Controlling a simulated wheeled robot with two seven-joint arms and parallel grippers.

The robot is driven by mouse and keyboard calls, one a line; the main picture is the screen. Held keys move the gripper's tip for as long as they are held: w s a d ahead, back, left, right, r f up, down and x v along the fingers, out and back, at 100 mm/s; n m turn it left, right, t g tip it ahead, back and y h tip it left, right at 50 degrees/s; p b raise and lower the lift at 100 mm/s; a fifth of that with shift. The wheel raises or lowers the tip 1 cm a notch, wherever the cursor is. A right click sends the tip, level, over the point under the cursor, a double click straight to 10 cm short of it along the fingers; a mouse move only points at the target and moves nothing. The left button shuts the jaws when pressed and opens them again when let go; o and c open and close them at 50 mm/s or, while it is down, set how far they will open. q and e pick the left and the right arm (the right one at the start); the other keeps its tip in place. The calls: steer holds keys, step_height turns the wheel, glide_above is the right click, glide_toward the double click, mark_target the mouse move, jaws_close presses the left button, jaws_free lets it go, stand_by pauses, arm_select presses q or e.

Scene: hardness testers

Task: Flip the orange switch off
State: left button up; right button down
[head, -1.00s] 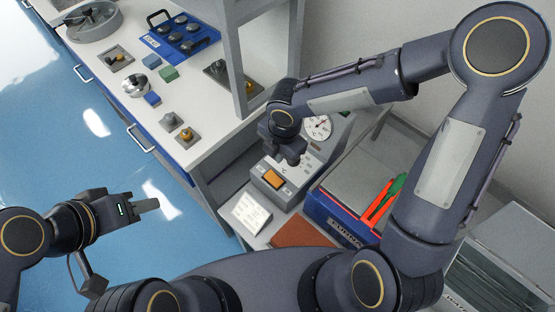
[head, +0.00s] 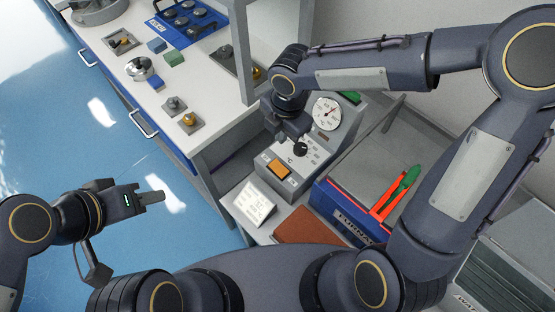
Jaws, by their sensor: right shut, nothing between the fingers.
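The orange switch (head: 278,169) sits on the front of a grey tester (head: 326,150) with a round dial (head: 327,112) and a black knob. Its on or off position is too small to tell. My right gripper (head: 297,143) is shut and empty, pointing down over the tester's panel, just behind the switch near the black knob. It appears apart from the switch; whether it touches the panel I cannot tell. My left gripper (head: 158,197) is over the blue floor at the left, far from the tester; its fingers look close together, but their gap is unclear.
A white card (head: 254,203) stands in front of the tester and a brown-red pad (head: 305,227) lies beside it. A blue box (head: 346,215) with red and green-handled tools is at the right. A grey post (head: 243,50) rises beside the tester.

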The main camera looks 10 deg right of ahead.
mark_target(276, 165)
steer(key=f, duration=0.4)
steer(key=w+f+b, duration=0.1)
steer(key=f, duration=0.4)
steer(key=a+f, duration=0.1)
steer(key=f, duration=0.3)
steer(key=shift+w+f, duration=0.2)
steer(key=shift+f, duration=0.2)
steer(key=shift+w+a+f+b, duration=0.1)
steer(key=shift+f+b, duration=0.2)
steer(key=shift+b, duration=0.3)
steer(key=shift+r, duration=0.1)
steer(key=shift+s, duration=0.2)
